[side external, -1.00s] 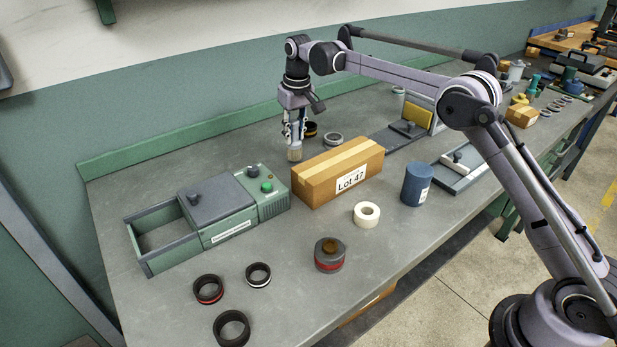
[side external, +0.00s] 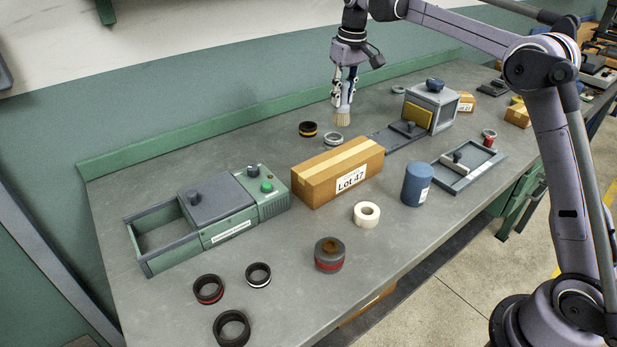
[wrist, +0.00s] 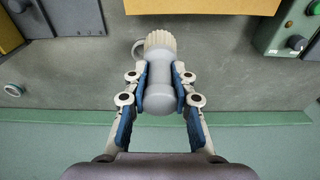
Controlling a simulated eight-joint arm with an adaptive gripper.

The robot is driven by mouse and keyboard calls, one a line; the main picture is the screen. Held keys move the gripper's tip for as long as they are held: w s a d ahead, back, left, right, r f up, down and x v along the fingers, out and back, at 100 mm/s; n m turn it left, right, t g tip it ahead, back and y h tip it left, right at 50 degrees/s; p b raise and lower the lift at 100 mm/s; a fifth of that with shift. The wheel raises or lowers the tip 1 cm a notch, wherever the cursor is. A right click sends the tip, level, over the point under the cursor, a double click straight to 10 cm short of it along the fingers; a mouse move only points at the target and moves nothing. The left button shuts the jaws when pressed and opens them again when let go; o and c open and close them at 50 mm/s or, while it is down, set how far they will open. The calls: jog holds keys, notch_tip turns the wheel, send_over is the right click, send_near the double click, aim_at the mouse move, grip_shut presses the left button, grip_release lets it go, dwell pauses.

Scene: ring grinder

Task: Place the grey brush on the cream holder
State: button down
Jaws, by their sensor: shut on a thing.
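My gripper (side external: 344,92) is shut on the grey brush (side external: 342,116), which hangs with its cream bristles down above the bench, behind the cardboard box. In the wrist view the brush's grey handle (wrist: 160,98) sits between both blue-padded fingers of my gripper (wrist: 160,82).
The "Lot 47" box (side external: 313,190) stands in front of the brush. A green grinder (side external: 222,205) is at left, a grey cabinet (side external: 440,98) with a yellow plate at right. A blue cylinder (side external: 417,185) stands in front.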

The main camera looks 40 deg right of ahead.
jog(key=s+r+m, duration=0.2)
jog(key=s+r, duration=0.1)
jog(key=s, duration=2.3)
jog(key=shift+w+a+f, duration=0.75)
jog(key=shift+a+f, duration=1)
jog(key=shift+f, duration=0.15)
jog(key=shift+w+a+f, duration=0.8)
jog(key=shift+a+f, duration=0.9)
jog(key=shift+f, duration=0.2)
jog(key=shift+w+a+f, duration=0.75)
jog(key=shift+a+f, duration=1)
jog(key=shift+f, duration=0.15)
jog(key=shift+f, duration=0.2)
jog(key=c, duration=1.1)
grip_release()
jog(key=shift+r, duration=0.1)
